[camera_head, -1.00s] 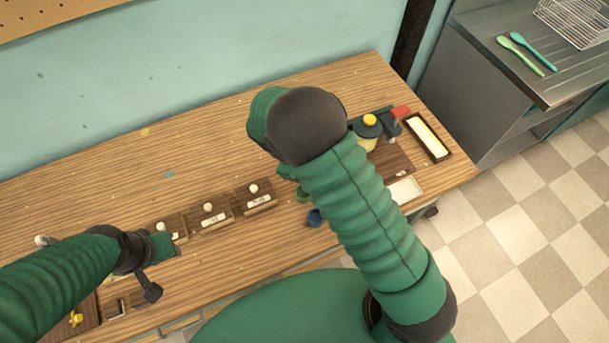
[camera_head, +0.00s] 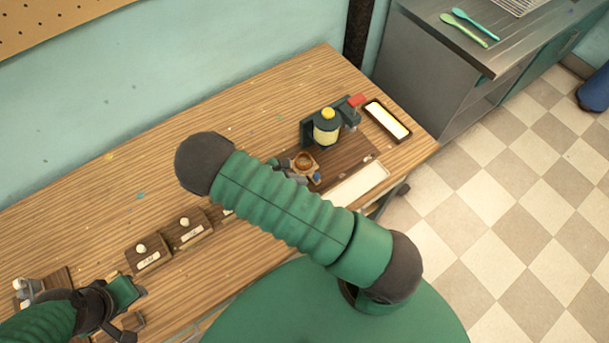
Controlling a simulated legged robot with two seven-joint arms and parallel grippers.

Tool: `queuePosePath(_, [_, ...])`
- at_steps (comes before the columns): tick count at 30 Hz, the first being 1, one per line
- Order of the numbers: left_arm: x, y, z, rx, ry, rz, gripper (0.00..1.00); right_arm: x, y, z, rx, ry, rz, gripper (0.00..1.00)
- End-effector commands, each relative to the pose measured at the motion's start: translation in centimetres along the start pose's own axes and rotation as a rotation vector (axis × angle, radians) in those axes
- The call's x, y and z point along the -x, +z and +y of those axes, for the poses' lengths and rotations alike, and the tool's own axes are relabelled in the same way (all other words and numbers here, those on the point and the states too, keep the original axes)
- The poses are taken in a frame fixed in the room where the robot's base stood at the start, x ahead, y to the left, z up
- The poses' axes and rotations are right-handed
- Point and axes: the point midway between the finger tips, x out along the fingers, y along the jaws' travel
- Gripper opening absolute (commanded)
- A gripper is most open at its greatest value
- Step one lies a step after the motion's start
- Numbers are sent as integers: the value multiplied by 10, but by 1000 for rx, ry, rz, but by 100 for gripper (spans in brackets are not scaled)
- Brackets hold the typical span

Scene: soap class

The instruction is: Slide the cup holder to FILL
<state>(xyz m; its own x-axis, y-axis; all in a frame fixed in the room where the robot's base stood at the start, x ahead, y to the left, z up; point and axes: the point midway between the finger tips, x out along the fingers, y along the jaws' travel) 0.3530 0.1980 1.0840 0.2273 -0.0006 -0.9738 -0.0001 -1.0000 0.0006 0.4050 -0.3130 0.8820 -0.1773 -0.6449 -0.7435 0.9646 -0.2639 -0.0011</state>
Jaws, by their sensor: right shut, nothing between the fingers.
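The cup holder, a small brown ring-shaped piece (camera_head: 304,162), sits on a dark wooden board in front of the dispenser. The dispenser (camera_head: 326,130) is dark green with a yellow cap and a pale yellow body. My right gripper (camera_head: 296,176) is partly hidden behind my green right arm; its visible grey tip is shut and empty, close beside the holder's near side. I cannot tell whether they touch. My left gripper (camera_head: 130,306) is low at the left, far from the holder, and its jaw state is unclear. No FILL lettering is readable.
A small blue piece (camera_head: 317,178) lies by the holder. Small labelled wooden boxes (camera_head: 148,259) stand left.

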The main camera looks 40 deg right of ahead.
Motion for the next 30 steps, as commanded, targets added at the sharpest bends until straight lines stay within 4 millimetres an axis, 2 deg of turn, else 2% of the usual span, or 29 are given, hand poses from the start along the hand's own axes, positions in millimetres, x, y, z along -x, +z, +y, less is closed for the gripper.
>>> queuePosePath(3, [6, -2, 0, 0, 0, 0, 36, -8, 10, 0, 0, -1, -1, 0])
queuePosePath(17, [6, -2, 0, 0, 0, 0, 36, -16, 14, 1, 0, 0, 0, 0])
queuePosePath(27, [4, -1, 0, 0, 0, 0, 36, -61, 65, 11, -3, -3, 0, 0])
queuePosePath(30, [4, -1, 0, 0, 0, 0, 36, -68, 73, 13, -1, -1, -1, 0])
